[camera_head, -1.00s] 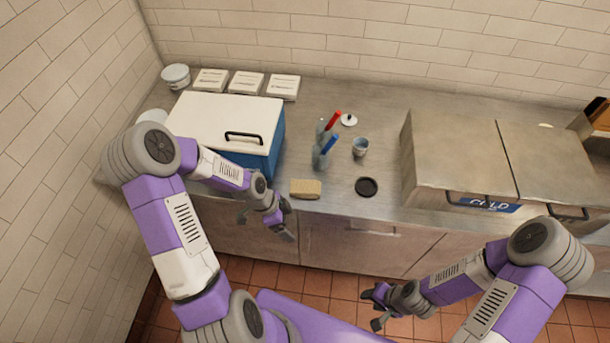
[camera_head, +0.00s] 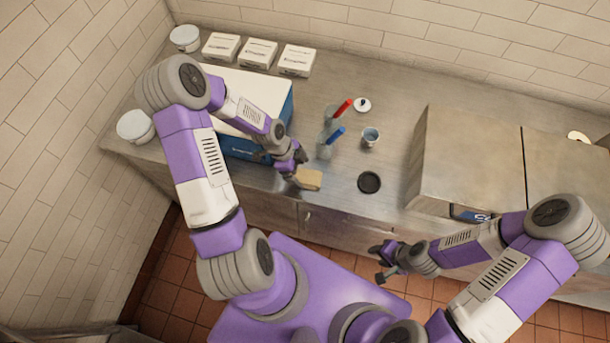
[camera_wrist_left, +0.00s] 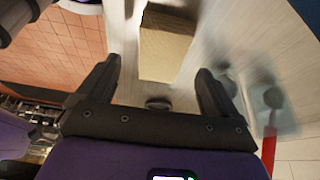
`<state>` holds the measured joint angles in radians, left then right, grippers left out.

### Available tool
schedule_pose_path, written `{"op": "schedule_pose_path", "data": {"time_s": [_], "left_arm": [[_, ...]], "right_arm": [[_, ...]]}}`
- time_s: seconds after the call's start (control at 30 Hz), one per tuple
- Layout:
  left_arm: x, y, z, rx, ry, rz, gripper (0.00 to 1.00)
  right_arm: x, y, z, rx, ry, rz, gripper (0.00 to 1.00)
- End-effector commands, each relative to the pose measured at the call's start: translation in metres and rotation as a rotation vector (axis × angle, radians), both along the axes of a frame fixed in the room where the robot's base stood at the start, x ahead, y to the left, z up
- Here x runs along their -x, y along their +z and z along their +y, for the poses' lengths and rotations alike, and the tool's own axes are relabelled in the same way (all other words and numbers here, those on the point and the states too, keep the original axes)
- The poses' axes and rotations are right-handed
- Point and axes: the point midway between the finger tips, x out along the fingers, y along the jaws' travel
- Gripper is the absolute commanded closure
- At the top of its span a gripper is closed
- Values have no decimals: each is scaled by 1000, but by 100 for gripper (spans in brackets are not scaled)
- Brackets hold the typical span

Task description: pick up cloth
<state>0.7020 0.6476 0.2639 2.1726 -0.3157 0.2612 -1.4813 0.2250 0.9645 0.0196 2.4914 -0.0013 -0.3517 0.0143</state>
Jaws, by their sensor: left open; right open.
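The cloth (camera_head: 310,180) is a folded tan block on the steel counter near its front edge. In the left wrist view the cloth (camera_wrist_left: 167,50) lies ahead, roughly between the two fingers. My left gripper (camera_head: 291,172) is at the left end of the cloth in the head view. In the left wrist view my left gripper (camera_wrist_left: 158,82) is open with nothing between its fingers; I cannot tell whether it touches the cloth. My right gripper (camera_head: 380,265) is open and empty, in front of the counter and away from the cloth.
A blue cooler (camera_head: 245,148) with a white lid stands left of the cloth, close to my left arm. Bottles with red (camera_head: 343,108) and blue (camera_head: 336,136) tops, a small cup (camera_head: 370,137) and a black disc (camera_head: 369,182) are nearby. A steel cold unit (camera_head: 465,160) stands right.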

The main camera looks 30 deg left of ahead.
Motion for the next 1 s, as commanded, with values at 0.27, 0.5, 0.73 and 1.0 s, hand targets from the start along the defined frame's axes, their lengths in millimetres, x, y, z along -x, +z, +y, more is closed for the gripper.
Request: {"op": "schedule_pose_path", "data": {"time_s": [0.27,0.5,0.73,1.0], "left_arm": [[-3,-27,-10,0,0,0,6],[-3,-28,-10,0,1,-1,6],[-3,-29,-10,0,1,-1,6],[-3,-32,-10,0,1,-1,6]], "right_arm": [[-1,2,0,0,0,-1,57],[-1,2,0,0,0,-1,57],[-1,1,0,0,0,-1,57],[0,-3,0,0,0,-1,57]]}}
